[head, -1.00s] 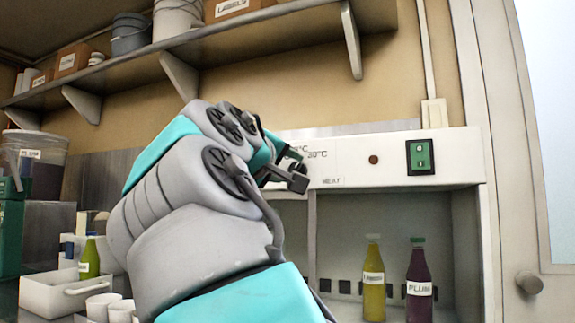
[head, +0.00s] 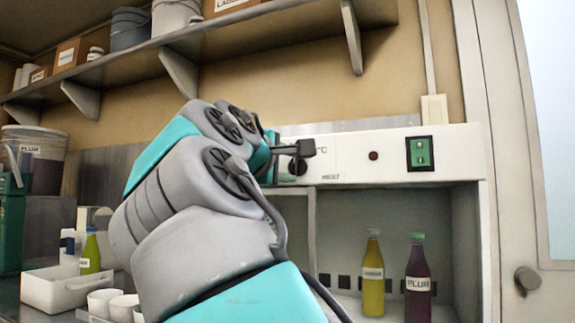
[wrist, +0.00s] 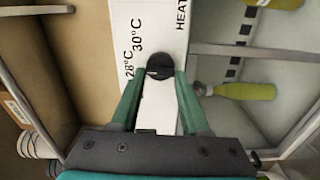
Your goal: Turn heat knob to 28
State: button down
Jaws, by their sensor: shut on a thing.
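The heat knob (wrist: 160,66) is a small dark round knob on a white panel (wrist: 151,105) in the wrist view. My gripper (wrist: 160,74) is shut on it, with a green finger on each side. The printed 28°C mark (wrist: 128,68) and 30°C mark (wrist: 138,38) are beside the knob, and the word HEAT (wrist: 182,14) is farther along the panel. I cannot make out the knob's pointer. In the head view my arm covers much of the dial on the white cabinet front (head: 345,155).
A green switch (head: 420,153) and a small brown round spot (head: 374,155) are right of the dial. A yellow bottle (head: 373,283) and a purple plum bottle (head: 418,282) stand in the open cabinet below. A shelf (head: 215,38) with buckets and boxes runs above.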

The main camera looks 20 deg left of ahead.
jog(key=shift+w+d+f+n, duration=0.15)
jog(key=shift+f+n, duration=0.05)
jog(key=shift+n, duration=0.1)
dwell(0.4)
jog(key=shift+c, duration=1.9)
grip_release()
jog(key=shift+r, duration=0.1)
jog(key=s, duration=0.8)
jog(key=shift+a, duration=0.3)
